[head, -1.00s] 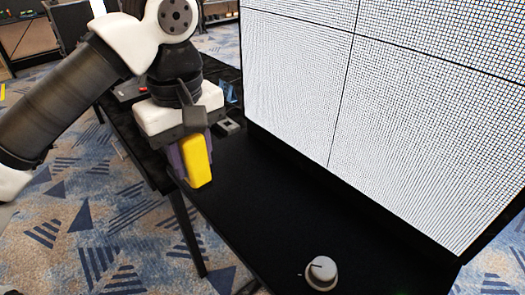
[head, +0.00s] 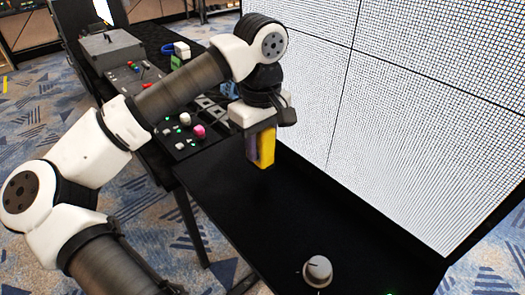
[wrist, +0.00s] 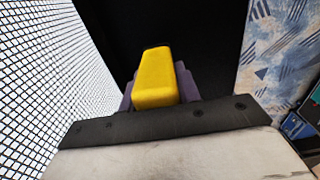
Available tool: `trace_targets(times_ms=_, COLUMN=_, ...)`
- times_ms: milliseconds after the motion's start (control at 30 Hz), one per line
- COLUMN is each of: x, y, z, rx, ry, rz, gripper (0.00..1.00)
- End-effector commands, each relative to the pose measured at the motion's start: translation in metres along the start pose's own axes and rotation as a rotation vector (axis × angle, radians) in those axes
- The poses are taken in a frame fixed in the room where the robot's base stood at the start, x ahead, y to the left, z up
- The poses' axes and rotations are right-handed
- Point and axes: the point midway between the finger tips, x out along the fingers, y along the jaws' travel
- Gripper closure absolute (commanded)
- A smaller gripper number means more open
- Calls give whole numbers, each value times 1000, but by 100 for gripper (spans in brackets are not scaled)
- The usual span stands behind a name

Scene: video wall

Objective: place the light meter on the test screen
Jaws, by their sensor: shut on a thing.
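A yellow block-shaped thing, which I take to be the light meter (head: 267,146), is held upright between the purple fingers of my gripper (head: 259,157). In the wrist view, the yellow meter (wrist: 155,78) sits between the fingers, with purple showing on both sides. My gripper points down, and the meter's lower end is close to the black tabletop; I cannot tell if it touches. The large lit screen (head: 400,110), white with a fine dot pattern and dark seams between panels, stands to the right of my gripper. In the wrist view, the screen (wrist: 50,70) is at the left.
The black table (head: 245,205) runs along the screen's foot and is mostly clear. A grey knob (head: 317,270) is at its front. Patterned carpet lies beside the table.

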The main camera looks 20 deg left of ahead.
Motion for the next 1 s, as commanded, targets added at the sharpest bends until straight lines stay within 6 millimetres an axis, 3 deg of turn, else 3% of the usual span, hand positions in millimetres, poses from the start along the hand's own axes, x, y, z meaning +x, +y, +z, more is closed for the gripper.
trace_targets(times_ms=167, x=25, y=-1, z=1, rx=2, ry=-3, rz=-1, gripper=94)
trace_targets(times_ms=633, x=37, y=4, z=0, rx=1, ry=0, rz=0, gripper=94)
trace_targets(times_ms=667, x=36, y=4, z=0, rx=1, ry=0, rz=0, gripper=65)
trace_targets(times_ms=700, x=35, y=4, z=0, rx=1, ry=0, rz=0, gripper=60)
trace_targets(times_ms=800, x=35, y=4, z=0, rx=1, ry=-1, rz=0, gripper=46)
trace_targets(times_ms=1000, x=35, y=4, z=0, rx=1, ry=-1, rz=0, gripper=46)
